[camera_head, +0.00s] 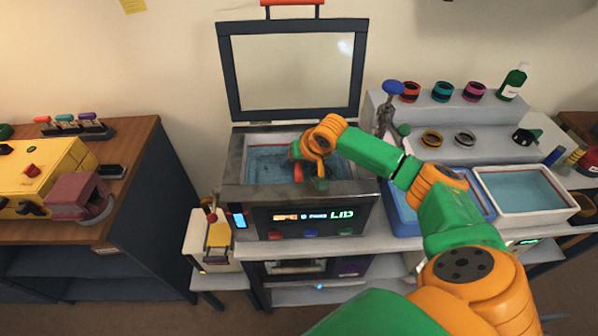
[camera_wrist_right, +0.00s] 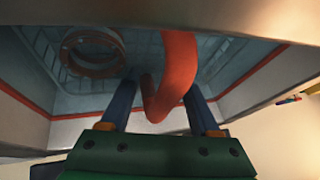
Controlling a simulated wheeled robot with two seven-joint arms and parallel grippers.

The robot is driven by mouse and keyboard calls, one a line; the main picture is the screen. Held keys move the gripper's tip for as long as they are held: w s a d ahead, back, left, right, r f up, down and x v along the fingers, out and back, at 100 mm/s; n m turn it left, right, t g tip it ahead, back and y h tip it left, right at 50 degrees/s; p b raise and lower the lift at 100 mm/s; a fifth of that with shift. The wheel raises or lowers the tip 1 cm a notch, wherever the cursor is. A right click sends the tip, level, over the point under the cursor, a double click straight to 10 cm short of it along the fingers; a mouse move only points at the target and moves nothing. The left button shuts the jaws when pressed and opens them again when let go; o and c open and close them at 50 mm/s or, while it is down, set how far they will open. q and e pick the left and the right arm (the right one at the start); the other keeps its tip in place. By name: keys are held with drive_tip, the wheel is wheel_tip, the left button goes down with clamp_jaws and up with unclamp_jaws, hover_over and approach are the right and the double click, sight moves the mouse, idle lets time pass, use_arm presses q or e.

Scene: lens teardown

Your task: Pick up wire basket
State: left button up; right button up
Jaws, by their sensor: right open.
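The wire basket (camera_wrist_right: 130,70) sits down in the tank of the open cleaner (camera_head: 290,200), with a ring (camera_wrist_right: 92,52) lying in it. Its orange-red handle (camera_wrist_right: 172,75) rises toward the camera in the right wrist view and also shows in the head view (camera_head: 298,172). My right gripper (camera_wrist_right: 160,100) is open, with one dark finger on each side of the handle. In the head view my right gripper (camera_head: 310,178) reaches into the tank and hides much of the basket. I cannot tell whether either finger touches the handle. My left gripper is out of view.
The cleaner's lid (camera_head: 291,72) stands open behind the tank. To the right are a blue tray (camera_head: 405,215), a white water tray (camera_head: 522,190) and a stepped shelf (camera_head: 450,112) with rings. A yellow box (camera_head: 40,175) stands on the left bench.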

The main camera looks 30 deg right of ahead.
drive_tip(key=shift+w+a+f, duration=0.1)
drive_tip(key=shift+w+f, duration=0.1)
drive_tip(key=shift+w, duration=0.1)
drive_tip(key=shift+a, duration=0.1)
drive_tip(key=shift+c, duration=1.1)
drive_tip(key=shift+s+r, duration=0.1)
clamp_jaws()
